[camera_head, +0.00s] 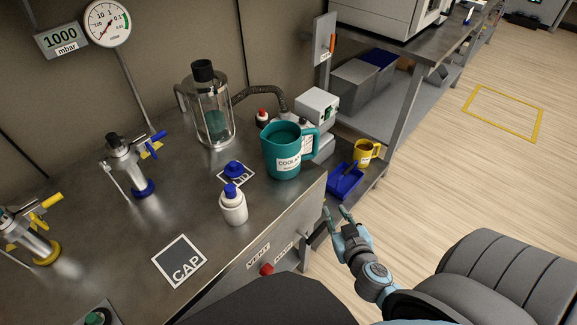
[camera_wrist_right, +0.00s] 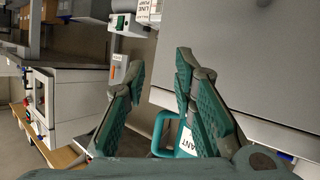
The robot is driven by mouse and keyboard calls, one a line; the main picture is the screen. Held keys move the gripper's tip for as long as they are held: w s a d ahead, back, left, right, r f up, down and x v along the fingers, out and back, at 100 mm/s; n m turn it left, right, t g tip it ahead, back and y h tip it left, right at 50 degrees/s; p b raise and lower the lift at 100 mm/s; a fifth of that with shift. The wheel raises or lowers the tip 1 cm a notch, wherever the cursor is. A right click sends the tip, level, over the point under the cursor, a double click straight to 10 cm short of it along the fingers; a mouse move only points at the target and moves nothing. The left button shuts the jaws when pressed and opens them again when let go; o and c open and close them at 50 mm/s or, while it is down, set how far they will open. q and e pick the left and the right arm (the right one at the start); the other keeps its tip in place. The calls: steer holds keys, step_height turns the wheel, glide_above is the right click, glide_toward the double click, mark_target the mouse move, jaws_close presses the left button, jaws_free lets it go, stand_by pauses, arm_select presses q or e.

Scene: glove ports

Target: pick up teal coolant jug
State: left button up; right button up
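The teal coolant jug (camera_head: 283,162) stands upright near the right edge of the steel bench, its handle to the right and a white label on its front. My right gripper (camera_head: 337,214) is open and empty, off the bench's right edge, lower and to the right of the jug. In the right wrist view the jug's teal handle (camera_wrist_right: 158,132) shows beyond the open fingers (camera_wrist_right: 160,75). Part of the jug is hidden behind the right finger there. My left gripper is in neither view.
A white bottle (camera_head: 233,208) with a blue cap stands left of the jug. A glass vessel (camera_head: 211,115) and a grey pump box (camera_head: 317,103) are behind it. A blue tray (camera_head: 345,182) and yellow mug (camera_head: 364,152) sit lower to the right. The CAP mat (camera_head: 180,261) is empty.

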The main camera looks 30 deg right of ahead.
mark_target(316, 144)
step_height(316, 144, up, 14)
steer(key=w+a+m+t, duration=0.1)
steer(key=w+m+t, duration=0.1)
steer(key=w+t, duration=0.15)
steer(key=shift+t+h, duration=0.35)
steer(key=shift+h, duration=0.05)
steer(key=x, duration=0.4)
steer(key=p+x, duration=0.1)
steer(key=x, duration=0.3)
steer(key=f+x, duration=0.1)
steer(key=x, duration=0.3)
steer(key=shift+w+a, duration=0.2)
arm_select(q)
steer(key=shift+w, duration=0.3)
arm_select(e)
steer(key=shift+s+r, duration=0.1)
jaws_close()
